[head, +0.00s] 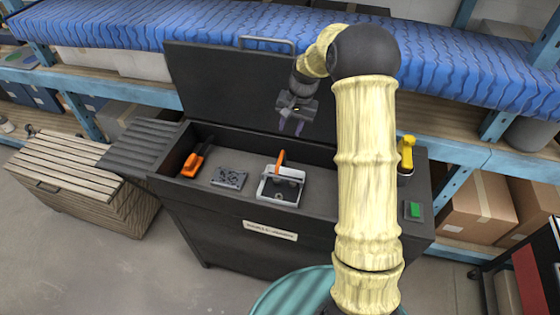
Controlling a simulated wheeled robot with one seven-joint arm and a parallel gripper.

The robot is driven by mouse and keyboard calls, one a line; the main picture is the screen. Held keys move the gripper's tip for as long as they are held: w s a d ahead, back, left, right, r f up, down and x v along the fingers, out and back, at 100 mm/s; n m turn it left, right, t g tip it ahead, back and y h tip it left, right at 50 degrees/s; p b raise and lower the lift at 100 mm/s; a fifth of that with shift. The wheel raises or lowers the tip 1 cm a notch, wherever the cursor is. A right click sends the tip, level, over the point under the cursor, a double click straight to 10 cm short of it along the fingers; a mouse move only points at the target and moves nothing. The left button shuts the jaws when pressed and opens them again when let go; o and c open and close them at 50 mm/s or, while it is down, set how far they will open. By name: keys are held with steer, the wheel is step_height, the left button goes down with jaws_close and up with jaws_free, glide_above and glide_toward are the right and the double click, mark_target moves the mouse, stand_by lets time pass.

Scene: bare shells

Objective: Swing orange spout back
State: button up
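The orange spout (281,157) is a short bar at the back of a small light-grey basin unit (266,188) inside the black workbench well. It points up and slightly right in the picture. The basin has a dark inside with a small round mark, and a pale bar crosses its top. My gripper (291,128) hangs above and behind the spout, pointing down, with its two fingers apart and nothing visible between them. A gap shows between gripper and spout; the exact depth is hard to tell.
In the black bench (320,226), an orange-handled tool (195,162) and a grey plate with dark parts (229,178) lie left of the basin. The open lid (215,85) stands behind. A yellow tool (406,154) and green button (414,209) are right. My arm hides the well's right part.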

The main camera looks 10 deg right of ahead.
mark_target(279, 162)
steer(key=shift+w, duration=0.25)
steer(key=shift+f, duration=0.15)
steer(key=a+f+p, duration=0.1)
steer(key=f, duration=0.4)
steer(key=w+a+f+p, duration=0.1)
steer(key=f+p, duration=0.1)
steer(key=f, duration=0.4)
steer(key=a+f+p, duration=0.1)
steer(key=f+p, duration=0.1)
steer(key=f, duration=0.4)
steer(key=shift+w, duration=0.25)
jaws_close()
